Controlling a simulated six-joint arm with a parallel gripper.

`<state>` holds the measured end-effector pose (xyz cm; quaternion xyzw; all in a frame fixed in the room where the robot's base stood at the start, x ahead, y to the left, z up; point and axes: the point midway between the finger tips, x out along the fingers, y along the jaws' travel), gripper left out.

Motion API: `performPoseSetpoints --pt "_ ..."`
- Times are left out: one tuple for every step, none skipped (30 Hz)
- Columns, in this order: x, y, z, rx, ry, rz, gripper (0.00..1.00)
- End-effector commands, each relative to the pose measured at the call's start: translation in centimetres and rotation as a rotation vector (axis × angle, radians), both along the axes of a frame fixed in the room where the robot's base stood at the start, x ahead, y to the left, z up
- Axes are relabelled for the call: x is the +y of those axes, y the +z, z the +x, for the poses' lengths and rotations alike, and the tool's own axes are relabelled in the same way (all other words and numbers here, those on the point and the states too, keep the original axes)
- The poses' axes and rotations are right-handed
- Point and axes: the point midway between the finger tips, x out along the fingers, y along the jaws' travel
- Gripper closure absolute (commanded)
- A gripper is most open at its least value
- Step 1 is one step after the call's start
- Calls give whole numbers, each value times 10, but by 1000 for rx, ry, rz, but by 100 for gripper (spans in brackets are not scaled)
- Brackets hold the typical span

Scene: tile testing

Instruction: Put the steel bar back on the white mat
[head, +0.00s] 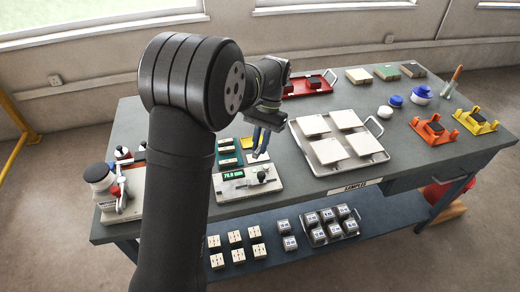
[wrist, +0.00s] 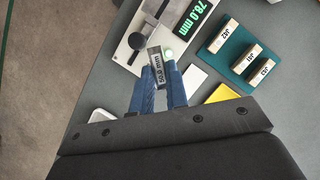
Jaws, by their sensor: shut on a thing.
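The steel bar (wrist: 155,68) is a small grey block marked "50.0 mm" in the wrist view. My gripper (wrist: 159,85) is shut on it, with its blue fingers on either side. In the wrist view the bar overlaps the near edge of the measuring gauge; I cannot tell its height. A small white mat (wrist: 193,80) lies to the right of the fingers, apart from the bar in the picture, partly hidden by a finger. In the head view my gripper (head: 261,143) points down behind the gauge, and the bar is hard to make out there.
The gauge (head: 232,185) has a green-lit display reading about 78.0 mm and a black knob. A teal mat (wrist: 222,67) with three labelled blocks and a yellow mat (wrist: 223,92) lie close by. A metal tray (head: 375,160) with white tiles stands to the right.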

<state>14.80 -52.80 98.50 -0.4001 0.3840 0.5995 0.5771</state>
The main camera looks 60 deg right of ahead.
Motion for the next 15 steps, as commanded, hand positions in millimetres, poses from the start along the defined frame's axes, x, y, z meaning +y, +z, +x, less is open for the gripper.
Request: performPoseSetpoints --pt "-7 -3 2 -1 -90 0 100" --pt "-10 -4 5 -1 -148 0 100" --pt "-15 -6 7 -1 -224 -1 100" --pt "-19 -6 9 -2 -279 -2 100" --pt "-22 -8 11 -1 -335 0 100" --pt "-26 -9 13 0 -405 0 100" --pt "-29 -11 15 -1 -454 0 100" --pt "-32 -12 17 0 -503 0 100" --pt "-36 -13 19 0 -561 0 100" --pt "-39 -13 20 -1 -602 -1 100" --pt "-41 -14 22 -1 -640 -2 100" --pt "-44 -15 23 0 -685 -1 100" --pt "-46 -16 24 1 -714 -2 100" --pt "-47 -16 25 0 -739 -2 100" --pt "-49 -17 26 1 -768 -1 100"
